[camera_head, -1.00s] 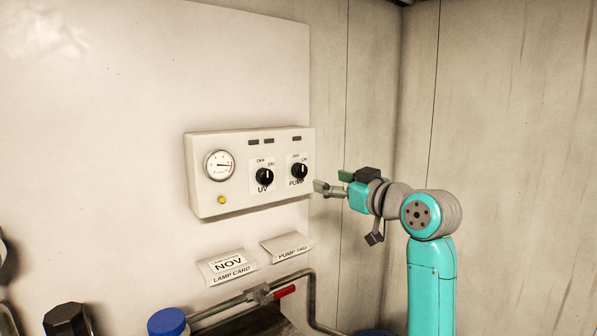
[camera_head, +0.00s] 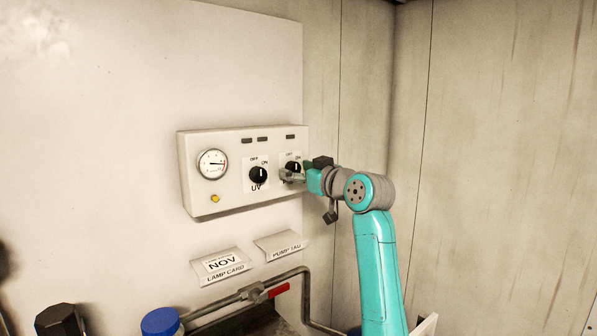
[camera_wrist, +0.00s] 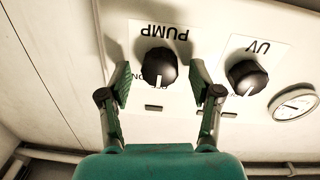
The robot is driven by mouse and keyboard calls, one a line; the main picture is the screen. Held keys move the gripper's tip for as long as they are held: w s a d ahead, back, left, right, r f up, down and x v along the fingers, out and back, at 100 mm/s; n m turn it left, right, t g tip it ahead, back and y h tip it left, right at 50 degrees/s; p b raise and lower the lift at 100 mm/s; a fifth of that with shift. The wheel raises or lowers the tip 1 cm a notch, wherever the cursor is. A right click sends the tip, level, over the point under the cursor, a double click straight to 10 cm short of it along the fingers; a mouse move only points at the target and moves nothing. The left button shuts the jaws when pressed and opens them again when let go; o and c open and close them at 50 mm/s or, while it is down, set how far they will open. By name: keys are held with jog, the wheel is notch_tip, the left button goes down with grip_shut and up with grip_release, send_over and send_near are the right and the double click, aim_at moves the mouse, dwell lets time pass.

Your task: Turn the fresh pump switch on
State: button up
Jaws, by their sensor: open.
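The pump switch is a black rotary knob (camera_wrist: 159,67) with a white pointer line, on a white plate marked PUMP on the control box (camera_head: 224,198). In the head view the pump knob (camera_head: 293,167) is partly hidden by my gripper (camera_head: 288,176). My gripper is open, and in the wrist view its two fingers (camera_wrist: 159,88) stand one on each side of the pump knob, with gaps showing. In that upside-down wrist view the pointer line points toward the lower edge, near the partly covered OFF and ON lettering.
The UV knob (camera_head: 258,174) sits just left of the pump knob. Below are a lamp card (camera_head: 222,265), a pump tag (camera_head: 280,245) and a pipe with a red handle (camera_head: 279,290).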

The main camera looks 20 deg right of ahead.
jog(key=c, duration=1.1)
jog(key=shift+c, duration=0.3)
jog(key=m, duration=0.5)
jog(key=shift+m, duration=0.4)
jog(key=m, duration=0.6)
